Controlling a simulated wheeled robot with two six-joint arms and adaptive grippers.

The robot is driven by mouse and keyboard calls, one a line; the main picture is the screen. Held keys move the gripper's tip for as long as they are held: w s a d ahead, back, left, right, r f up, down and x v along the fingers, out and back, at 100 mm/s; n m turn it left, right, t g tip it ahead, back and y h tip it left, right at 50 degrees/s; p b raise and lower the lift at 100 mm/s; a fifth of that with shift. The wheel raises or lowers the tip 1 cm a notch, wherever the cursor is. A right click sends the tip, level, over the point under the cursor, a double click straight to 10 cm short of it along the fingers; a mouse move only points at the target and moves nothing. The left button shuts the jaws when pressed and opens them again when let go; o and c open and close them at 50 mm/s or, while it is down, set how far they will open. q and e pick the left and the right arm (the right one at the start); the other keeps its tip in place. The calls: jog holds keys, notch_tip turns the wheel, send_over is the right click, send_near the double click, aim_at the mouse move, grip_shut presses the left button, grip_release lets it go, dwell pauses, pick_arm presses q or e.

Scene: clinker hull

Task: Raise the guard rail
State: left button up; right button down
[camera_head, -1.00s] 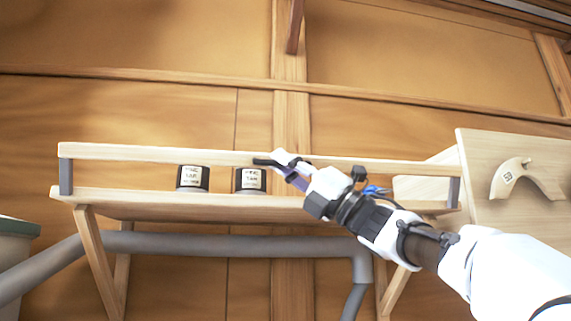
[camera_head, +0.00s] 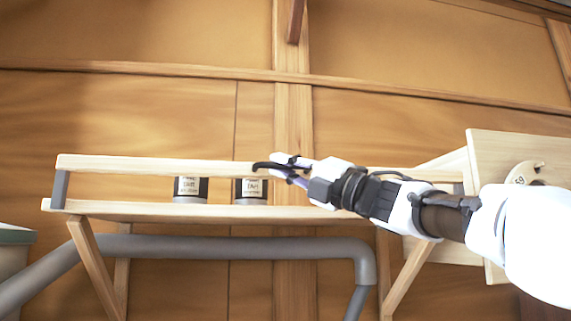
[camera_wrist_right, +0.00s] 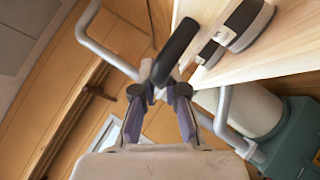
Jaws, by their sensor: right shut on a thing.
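The guard rail (camera_head: 150,165) is a long pale wooden bar running along the front of a wall shelf (camera_head: 130,211). It stands above the shelf board, with a grey end post (camera_head: 60,188) at its left end. My left gripper is not in view.
Two dark labelled cans (camera_head: 190,188) (camera_head: 251,190) stand on the shelf behind the rail. A grey pipe (camera_head: 230,246) runs below it. A wooden panel (camera_head: 490,160) with a curved piece stands at the right. A bin (camera_head: 12,250) is at the far left.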

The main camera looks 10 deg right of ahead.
jog(key=shift+r, duration=0.2)
jog(key=c, duration=1.2)
grip_release()
jog(key=shift+f, duration=0.1)
jog(key=shift+f, duration=0.1)
